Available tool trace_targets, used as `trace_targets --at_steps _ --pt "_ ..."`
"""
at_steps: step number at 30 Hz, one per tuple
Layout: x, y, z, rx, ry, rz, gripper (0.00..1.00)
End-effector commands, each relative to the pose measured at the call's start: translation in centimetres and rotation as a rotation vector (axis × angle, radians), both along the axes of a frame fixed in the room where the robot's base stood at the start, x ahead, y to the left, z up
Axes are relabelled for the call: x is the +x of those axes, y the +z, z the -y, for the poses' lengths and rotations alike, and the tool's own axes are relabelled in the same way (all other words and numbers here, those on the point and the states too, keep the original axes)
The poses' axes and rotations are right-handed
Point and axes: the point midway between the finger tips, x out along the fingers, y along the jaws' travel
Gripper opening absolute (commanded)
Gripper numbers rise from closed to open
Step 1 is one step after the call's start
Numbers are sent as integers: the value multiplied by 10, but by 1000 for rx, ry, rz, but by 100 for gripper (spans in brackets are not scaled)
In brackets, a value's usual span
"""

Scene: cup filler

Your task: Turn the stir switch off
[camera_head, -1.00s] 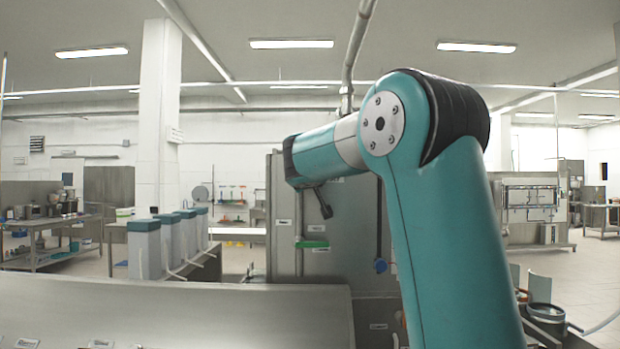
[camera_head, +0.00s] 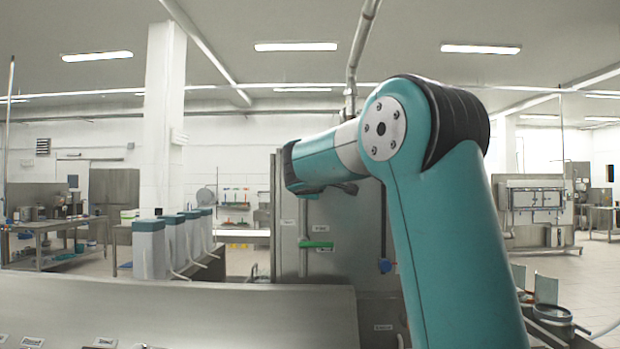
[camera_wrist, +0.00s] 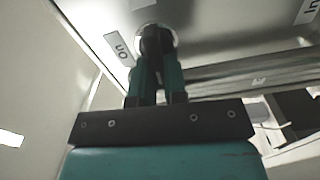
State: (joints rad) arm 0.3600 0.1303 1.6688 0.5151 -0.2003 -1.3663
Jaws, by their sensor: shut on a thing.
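In the wrist view, my gripper (camera_wrist: 157,56) reaches up to a metal panel (camera_wrist: 215,35) with its dark fingers close together. It is shut on a small dark switch (camera_wrist: 155,30) with a pale round collar around its base. A white label (camera_wrist: 121,49) beside it reads "on", turned over in this view. The fingertips cover most of the switch, so which way its lever points cannot be told.
The head view shows the sloped steel top (camera_head: 180,305) of a machine in front, with small labels (camera_head: 104,342) at its lower edge. A steel cabinet with a green handle (camera_head: 316,245) stands behind my arm.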

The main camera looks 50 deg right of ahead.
Motion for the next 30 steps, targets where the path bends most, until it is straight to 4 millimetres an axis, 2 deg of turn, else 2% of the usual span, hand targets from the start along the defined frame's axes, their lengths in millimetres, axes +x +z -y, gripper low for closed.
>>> trace_targets --at_steps 9,23,24,27,30 --pt "0 -3 0 -61 -2 -76 0" --pt "0 -4 0 -69 -2 -87 0" --pt "0 -4 0 -69 -2 -87 15" --pt "0 -4 0 -69 -2 -86 38" --pt "0 -3 0 -69 -1 -86 38"
